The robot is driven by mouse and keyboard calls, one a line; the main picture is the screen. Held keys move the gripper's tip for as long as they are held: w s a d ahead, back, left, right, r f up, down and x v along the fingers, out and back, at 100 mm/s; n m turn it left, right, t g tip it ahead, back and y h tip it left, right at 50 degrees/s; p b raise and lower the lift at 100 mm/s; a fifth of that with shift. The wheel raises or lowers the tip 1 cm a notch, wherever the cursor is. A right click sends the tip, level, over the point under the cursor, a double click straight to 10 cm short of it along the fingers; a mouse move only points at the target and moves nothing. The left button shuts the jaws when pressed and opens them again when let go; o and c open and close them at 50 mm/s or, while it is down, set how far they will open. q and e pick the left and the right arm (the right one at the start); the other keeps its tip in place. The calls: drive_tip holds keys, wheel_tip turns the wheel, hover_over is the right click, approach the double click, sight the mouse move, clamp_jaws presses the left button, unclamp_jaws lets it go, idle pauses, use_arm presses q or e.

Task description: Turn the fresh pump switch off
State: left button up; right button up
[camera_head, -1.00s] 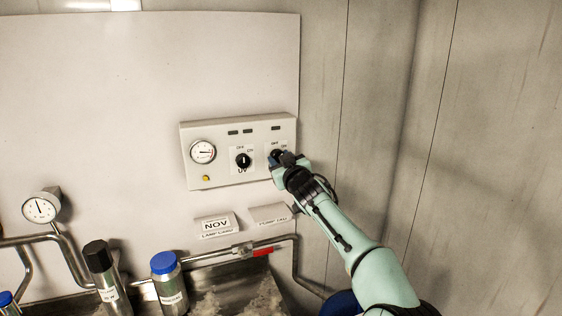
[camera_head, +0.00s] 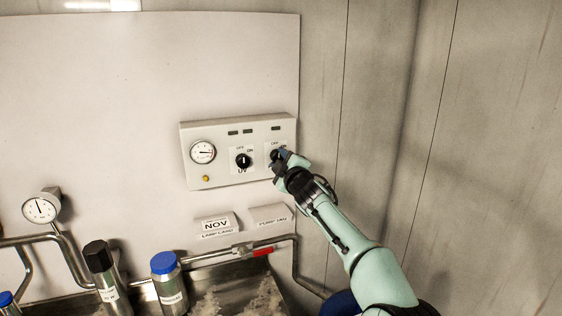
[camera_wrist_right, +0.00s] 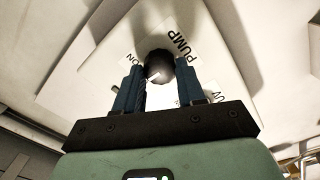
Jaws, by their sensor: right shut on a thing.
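The pump switch is a round black knob with a white pointer mark; in the right wrist view the knob (camera_wrist_right: 160,66) sits between my right gripper's fingers (camera_wrist_right: 160,84). The white plate beneath it reads PUMP, with ON beside it. In the head view my right gripper (camera_head: 280,156) is at the right part of the control panel (camera_head: 215,172) and mostly hides the knob. It is shut on the knob. The pointer's exact setting is hard to tell. My left gripper is not in view.
A second black knob, labelled UV (camera_head: 243,160), and a round gauge (camera_head: 203,152) are left of the pump knob. Wall to the right is clear.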

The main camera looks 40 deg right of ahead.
drive_tip(key=shift+r+n, duration=0.15)
drive_tip(key=shift+n, duration=0.25)
drive_tip(key=o, duration=1.1)
drive_tip(key=shift+c, duration=0.2)
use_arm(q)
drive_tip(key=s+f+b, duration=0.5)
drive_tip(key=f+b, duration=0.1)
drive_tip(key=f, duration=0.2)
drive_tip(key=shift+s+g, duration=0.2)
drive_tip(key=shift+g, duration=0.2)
use_arm(e)
drive_tip(key=v, duration=1.3)
drive_tip(key=shift+s, duration=0.15)
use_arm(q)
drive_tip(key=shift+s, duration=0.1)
use_arm(e)
drive_tip(key=shift+f, duration=0.25)
